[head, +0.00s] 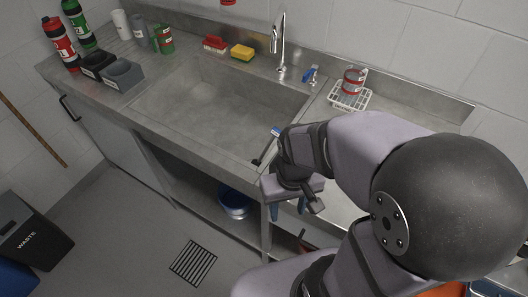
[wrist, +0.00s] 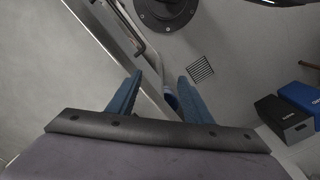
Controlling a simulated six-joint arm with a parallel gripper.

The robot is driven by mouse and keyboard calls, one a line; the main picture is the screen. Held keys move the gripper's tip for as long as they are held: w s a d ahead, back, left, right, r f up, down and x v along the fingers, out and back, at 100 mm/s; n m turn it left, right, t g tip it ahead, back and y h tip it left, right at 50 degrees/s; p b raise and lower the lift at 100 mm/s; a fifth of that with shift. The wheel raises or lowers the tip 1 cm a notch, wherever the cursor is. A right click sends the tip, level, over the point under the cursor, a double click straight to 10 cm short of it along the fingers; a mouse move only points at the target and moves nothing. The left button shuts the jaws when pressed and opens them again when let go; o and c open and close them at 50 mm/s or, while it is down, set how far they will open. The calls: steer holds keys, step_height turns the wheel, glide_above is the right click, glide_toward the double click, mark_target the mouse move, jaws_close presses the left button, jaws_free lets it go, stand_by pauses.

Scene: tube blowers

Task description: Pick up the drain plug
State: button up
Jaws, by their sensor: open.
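I cannot pick out the drain plug for certain in either view. A small dark item (head: 257,161) shows at the sink's front right rim, partly behind my arm; I cannot tell what it is. The sink basin (head: 205,100) looks empty where I can see it. My gripper (head: 288,207) hangs in front of the counter's front edge, to the right of the sink, fingers pointing down. In the wrist view my gripper (wrist: 152,90) has its two blue fingers well apart, with nothing between them but the counter edge and floor beyond.
A faucet (head: 281,45), red brush (head: 215,44), yellow sponge (head: 242,52) and white wire rack (head: 350,95) line the back. Bottles (head: 60,43) and grey holders (head: 122,73) stand left. A blue bucket (head: 234,201) is below. A waste bin (head: 32,236) stands on the floor.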

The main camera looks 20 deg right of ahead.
steer(key=c, duration=0.7)
steer(key=w+a+t, duration=0.2)
steer(key=w+a, duration=0.1)
steer(key=w, duration=0.3)
steer(key=w+a+m+t+y, duration=0.1)
steer(key=w+a+t, duration=0.1)
steer(key=w, duration=0.5)
steer(key=w+a+m+t+y, duration=0.1)
steer(key=w+a, duration=0.3)
steer(key=w, duration=0.2)
steer(key=shift+w+a+r+t+b, duration=0.1)
steer(key=shift+w+r+t+b, duration=0.2)
steer(key=shift+t+b, duration=0.1)
steer(key=w+a+m+t+h, duration=0.1)
steer(key=w+m+t+h, duration=0.25)
steer(key=w, duration=0.85)
steer(key=m+g+h+p, duration=0.2)
steer(key=m+g+h, duration=0.1)
steer(key=m+h, duration=0.7)
glide_above(264, 152)
steer(key=shift+n+h, duration=0.35)
steer(key=shift+n, duration=0.3)
steer(key=shift+s+d+f, duration=0.1)
steer(key=shift+d+f, duration=0.1)
steer(key=shift+f, duration=1.8)
steer(key=shift+s+d+f, duration=0.1)
steer(key=shift+d+f, duration=0.05)
steer(key=shift+f, duration=1.8)
